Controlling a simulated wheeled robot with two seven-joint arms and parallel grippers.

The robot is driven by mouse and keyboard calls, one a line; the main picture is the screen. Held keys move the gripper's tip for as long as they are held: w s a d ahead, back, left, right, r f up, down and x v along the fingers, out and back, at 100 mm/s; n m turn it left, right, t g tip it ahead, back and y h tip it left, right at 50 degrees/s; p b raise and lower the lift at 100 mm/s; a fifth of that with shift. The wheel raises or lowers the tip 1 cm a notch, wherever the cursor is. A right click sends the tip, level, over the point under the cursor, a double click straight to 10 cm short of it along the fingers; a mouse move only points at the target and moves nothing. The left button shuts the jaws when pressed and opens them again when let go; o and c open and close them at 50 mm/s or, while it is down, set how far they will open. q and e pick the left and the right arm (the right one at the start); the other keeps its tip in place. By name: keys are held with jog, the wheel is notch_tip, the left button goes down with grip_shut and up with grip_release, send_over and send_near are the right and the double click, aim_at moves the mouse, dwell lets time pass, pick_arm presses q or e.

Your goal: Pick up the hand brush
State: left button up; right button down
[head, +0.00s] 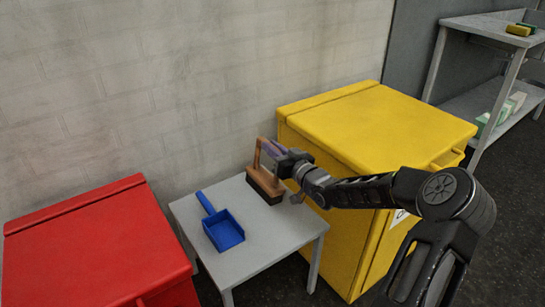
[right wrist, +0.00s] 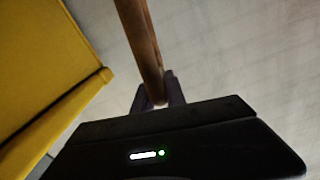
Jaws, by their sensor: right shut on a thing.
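The hand brush (head: 264,182) has a wooden handle and a dark bristle head. It is upright at the back right of the small grey table (head: 262,242); I cannot tell whether its bristles touch the top. My right gripper (head: 270,150) reaches in from the right and is shut on the brush's handle. In the right wrist view the wooden handle (right wrist: 140,45) runs between the two fingertips (right wrist: 159,92). The brush's head is hidden in that view. My left gripper is not in view.
A blue dustpan (head: 223,231) lies on the table left of the brush. A red bin (head: 95,245) stands left of the table, a yellow bin (head: 375,130) right of it. A white brick wall (head: 150,90) is close behind. A grey shelf (head: 480,25) stands at far right.

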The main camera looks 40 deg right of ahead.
notch_tip(320, 180, up, 3)
jog(key=shift+r+p, duration=0.2)
jog(key=shift+p, duration=0.15)
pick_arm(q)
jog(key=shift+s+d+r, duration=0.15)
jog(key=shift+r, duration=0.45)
